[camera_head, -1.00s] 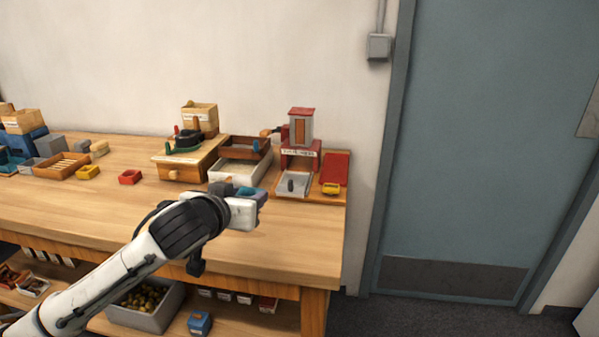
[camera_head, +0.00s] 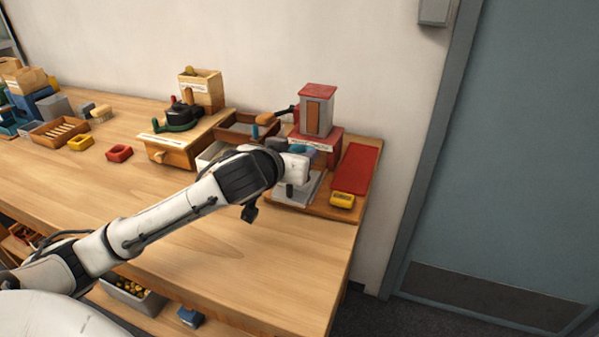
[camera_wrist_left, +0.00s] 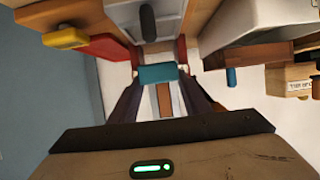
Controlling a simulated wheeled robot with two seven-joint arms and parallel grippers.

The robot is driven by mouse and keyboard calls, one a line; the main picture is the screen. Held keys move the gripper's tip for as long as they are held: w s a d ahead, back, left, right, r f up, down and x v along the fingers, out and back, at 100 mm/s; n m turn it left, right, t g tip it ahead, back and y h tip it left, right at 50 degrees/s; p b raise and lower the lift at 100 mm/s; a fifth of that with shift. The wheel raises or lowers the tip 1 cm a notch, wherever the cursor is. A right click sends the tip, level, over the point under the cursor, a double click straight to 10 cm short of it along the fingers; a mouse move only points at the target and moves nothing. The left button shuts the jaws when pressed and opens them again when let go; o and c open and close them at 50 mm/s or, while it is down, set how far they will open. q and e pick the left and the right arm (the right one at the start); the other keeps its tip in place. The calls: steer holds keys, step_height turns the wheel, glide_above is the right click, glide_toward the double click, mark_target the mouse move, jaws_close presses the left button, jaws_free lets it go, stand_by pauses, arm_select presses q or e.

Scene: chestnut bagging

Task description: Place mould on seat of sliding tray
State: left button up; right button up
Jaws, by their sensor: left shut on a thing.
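My left gripper (camera_head: 301,157) is shut on a teal-blue mould (camera_wrist_left: 157,74). A bit of the mould shows in the head view (camera_head: 299,147) beyond the wrist. The gripper is in front of the red and grey tower (camera_head: 318,108) and above the grey sliding tray (camera_head: 301,195). The tray has a dark upright knob, which shows near the top of the left wrist view (camera_wrist_left: 148,23). The arm hides part of the tray and its seat. I cannot tell whether the mould touches anything. My right gripper is in neither view.
A yellow mould (camera_head: 342,200) and a red pad (camera_head: 357,168) lie right of the tray. A wooden drawer box (camera_head: 176,150) and a brown tray (camera_head: 238,133) stand to the left. A red mould (camera_head: 119,153) lies farther left. The table's middle front is clear.

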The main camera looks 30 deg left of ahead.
arm_select(q)
steer(key=shift+f+b, duration=0.3)
steer(key=shift+f, duration=2.25)
steer(key=o, duration=1.1)
steer(key=shift+f, duration=0.1)
steer(key=shift+c, duration=0.2)
steer(key=v, duration=1.2)
